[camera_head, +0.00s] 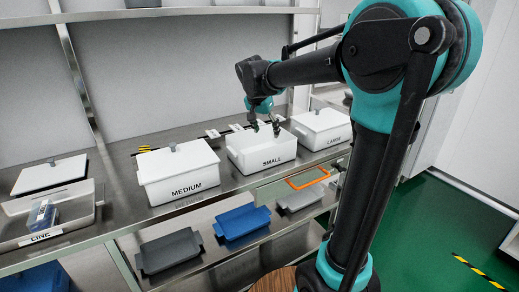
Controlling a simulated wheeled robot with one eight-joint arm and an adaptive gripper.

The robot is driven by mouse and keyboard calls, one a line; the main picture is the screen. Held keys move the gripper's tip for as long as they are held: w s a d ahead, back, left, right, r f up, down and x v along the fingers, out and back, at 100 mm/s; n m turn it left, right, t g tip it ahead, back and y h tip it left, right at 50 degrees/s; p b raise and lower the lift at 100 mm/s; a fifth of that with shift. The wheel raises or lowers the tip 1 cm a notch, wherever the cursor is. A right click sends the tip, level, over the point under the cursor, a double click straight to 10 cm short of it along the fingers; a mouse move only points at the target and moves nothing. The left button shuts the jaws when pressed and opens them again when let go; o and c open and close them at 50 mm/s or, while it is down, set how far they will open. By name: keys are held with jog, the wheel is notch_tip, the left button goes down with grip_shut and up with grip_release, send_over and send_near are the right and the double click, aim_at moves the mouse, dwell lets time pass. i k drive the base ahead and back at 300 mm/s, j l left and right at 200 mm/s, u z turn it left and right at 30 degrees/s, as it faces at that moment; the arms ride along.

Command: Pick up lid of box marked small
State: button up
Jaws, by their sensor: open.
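The white box marked SMALL (262,158) stands on the steel counter between the MEDIUM and LARGE boxes. Its top looks open, with pale inner walls showing, but my gripper covers part of it. I cannot make out a lid with a knob on this box. My gripper (265,127) hangs pointing down over the box's top, its two dark fingers apart. No object shows between the fingers. Whether the fingertips are above the rim or inside the box, I cannot tell.
The lidded MEDIUM box (179,177) is left of the SMALL box, and the lidded LARGE box (322,133) is right. Grey and blue trays (242,222) lie on the lower shelf.

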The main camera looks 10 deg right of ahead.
aim_at(52, 173)
jog(key=i+j, duration=0.2)
jog(key=j+u, duration=0.2)
jog(key=j, duration=0.45)
jog(key=j+u, duration=0.2)
jog(key=j, duration=0.4)
jog(key=i+j+u, duration=0.2)
jog(key=j, duration=0.45)
jog(key=j+u, duration=0.2)
jog(key=j, duration=0.45)
